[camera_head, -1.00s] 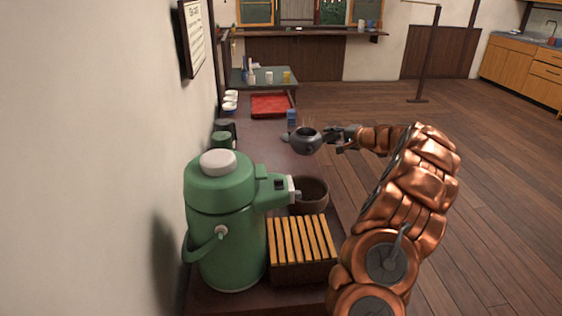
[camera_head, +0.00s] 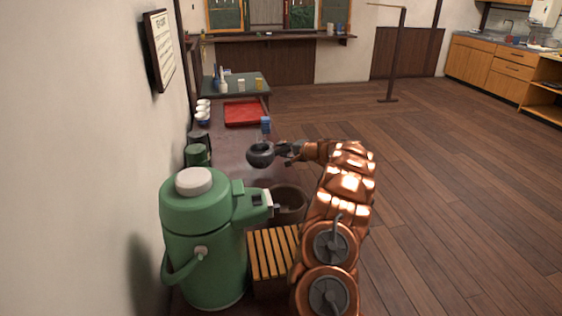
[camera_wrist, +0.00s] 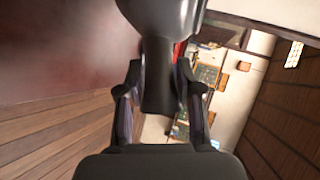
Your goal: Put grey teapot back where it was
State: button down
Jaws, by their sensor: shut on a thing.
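The grey teapot (camera_head: 261,154) is dark, round-bodied and roughly upright over the counter (camera_head: 228,150), in the middle of the head view. My gripper (camera_head: 287,152) comes from the right and is shut on the teapot's handle side. In the wrist view the teapot's dark handle (camera_wrist: 158,85) runs down between the two fingers, and its body (camera_wrist: 160,12) fills the top centre. Whether the teapot's base touches the counter is hard to tell; it seems held above it.
A green air pot (camera_head: 205,235) stands in front, beside a slatted wooden box (camera_head: 272,252) and a brown bowl (camera_head: 290,204). A red tray (camera_head: 244,113), a blue carton (camera_head: 265,124), white and blue cups (camera_head: 202,112) and green canisters (camera_head: 197,154) stand farther along the counter.

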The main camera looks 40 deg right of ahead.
jog(key=shift+f, duration=2.05)
jog(key=shift+f, duration=0.1)
jog(key=c, duration=0.8)
grip_release()
jog(key=shift+o, duration=0.2)
jog(key=shift+s, duration=0.1)
jog(key=shift+s+r, duration=0.25)
jog(key=shift+s, duration=0.05)
jog(key=b+v, duration=0.1)
jog(key=v, duration=1)
jog(key=shift+s, duration=0.1)
